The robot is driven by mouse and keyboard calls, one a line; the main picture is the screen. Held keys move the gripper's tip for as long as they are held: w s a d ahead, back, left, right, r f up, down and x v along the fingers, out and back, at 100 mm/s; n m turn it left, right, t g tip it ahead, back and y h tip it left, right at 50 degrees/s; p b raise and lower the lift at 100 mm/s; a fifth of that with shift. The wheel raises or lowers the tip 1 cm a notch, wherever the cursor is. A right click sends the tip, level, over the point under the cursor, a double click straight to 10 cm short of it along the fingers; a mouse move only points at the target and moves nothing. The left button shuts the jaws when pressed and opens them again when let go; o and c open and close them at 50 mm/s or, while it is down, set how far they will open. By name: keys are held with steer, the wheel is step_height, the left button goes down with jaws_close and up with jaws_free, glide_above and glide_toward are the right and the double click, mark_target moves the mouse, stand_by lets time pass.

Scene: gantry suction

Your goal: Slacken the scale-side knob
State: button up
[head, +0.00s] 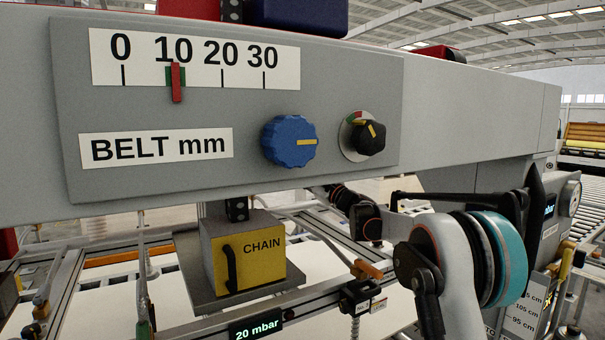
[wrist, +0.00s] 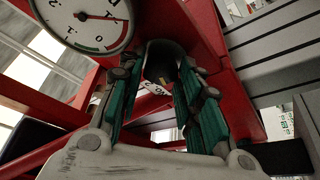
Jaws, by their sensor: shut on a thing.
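In the wrist view, my gripper (wrist: 160,68) has its green-padded fingers on both sides of a dark, rounded knob (wrist: 159,55) and is shut on it. A bit of yellow shows low on the knob; the fingers hide its sides. A round white dial (wrist: 90,18) with a red needle is up and left of it. In the head view, a blue knob (head: 289,141) with a yellow mark and a smaller black knob (head: 369,137) sit on the grey panel (head: 330,95), both untouched. The panel's BELT mm scale (head: 200,60) has its red pointer near 10. My gripper is not clearly visible there.
Red framework (wrist: 215,70) surrounds the held knob closely, with grey slats (wrist: 270,50) at right. In the head view, a yellow CHAIN block (head: 245,255) hangs under the grey beam (head: 470,105). Metal rails and a 20 mbar display (head: 258,327) lie below.

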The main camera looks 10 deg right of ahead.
steer(key=o, duration=1.1)
steer(key=shift+c, duration=0.2)
steer(key=v, duration=0.8)
steer(key=shift+a, duration=0.1)
